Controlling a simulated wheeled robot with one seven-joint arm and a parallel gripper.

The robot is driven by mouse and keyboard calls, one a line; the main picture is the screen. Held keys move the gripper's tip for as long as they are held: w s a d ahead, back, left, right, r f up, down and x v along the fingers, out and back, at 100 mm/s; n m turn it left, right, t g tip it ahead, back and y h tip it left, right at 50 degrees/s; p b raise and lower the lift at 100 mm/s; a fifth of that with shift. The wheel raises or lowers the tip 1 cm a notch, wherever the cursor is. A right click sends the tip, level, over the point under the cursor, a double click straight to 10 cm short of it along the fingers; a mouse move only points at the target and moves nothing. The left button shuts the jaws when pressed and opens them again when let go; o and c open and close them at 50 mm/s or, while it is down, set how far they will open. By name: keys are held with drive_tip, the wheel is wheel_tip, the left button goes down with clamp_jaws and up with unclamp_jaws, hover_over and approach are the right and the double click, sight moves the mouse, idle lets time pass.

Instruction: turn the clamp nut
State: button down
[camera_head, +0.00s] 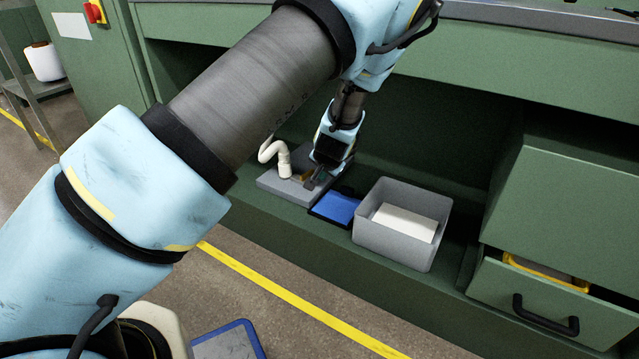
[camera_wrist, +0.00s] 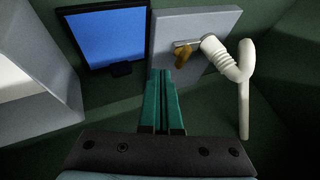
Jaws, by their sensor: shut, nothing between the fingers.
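A small brass-coloured part, which looks like the clamp nut (camera_wrist: 182,57), sits on a grey block (camera_wrist: 165,24) beside the end of a white ribbed hose (camera_wrist: 224,60). Its exact shape is too small to tell. In the head view the hose (camera_head: 276,153) bends down onto the grey block (camera_head: 274,184). My gripper (camera_wrist: 162,74) has its two green fingers together and empty. In the head view my gripper (camera_head: 313,183) is low over the block, and my wrist partly hides that area.
A blue panel in a black frame (camera_head: 337,207) lies right of the block; it also shows in the wrist view (camera_wrist: 103,36). A grey bin (camera_head: 378,237) holding a white block (camera_head: 405,221) stands further right. A partly open green drawer (camera_head: 544,300) is at far right.

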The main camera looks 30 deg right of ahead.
drive_tip(key=b+x, duration=0.3)
drive_tip(key=x, duration=0.6)
drive_tip(key=shift+s+a+b, duration=0.1)
drive_tip(key=shift+a+b, duration=0.05)
drive_tip(key=shift+b, duration=0.15)
drive_tip(key=shift+w+a+b, duration=0.2)
drive_tip(key=shift+w+b, duration=0.1)
drive_tip(key=shift+w, duration=0.3)
drive_tip(key=shift+w+a+b, duration=0.2)
drive_tip(key=shift+w+b, duration=0.05)
drive_tip(key=shift+w, duration=0.35)
drive_tip(key=shift+w+a+r, duration=0.1)
drive_tip(key=shift+w+a, duration=0.1)
drive_tip(key=shift+w, duration=0.5)
drive_tip(key=shift+w+a, duration=0.15)
drive_tip(key=shift+a, duration=0.05)
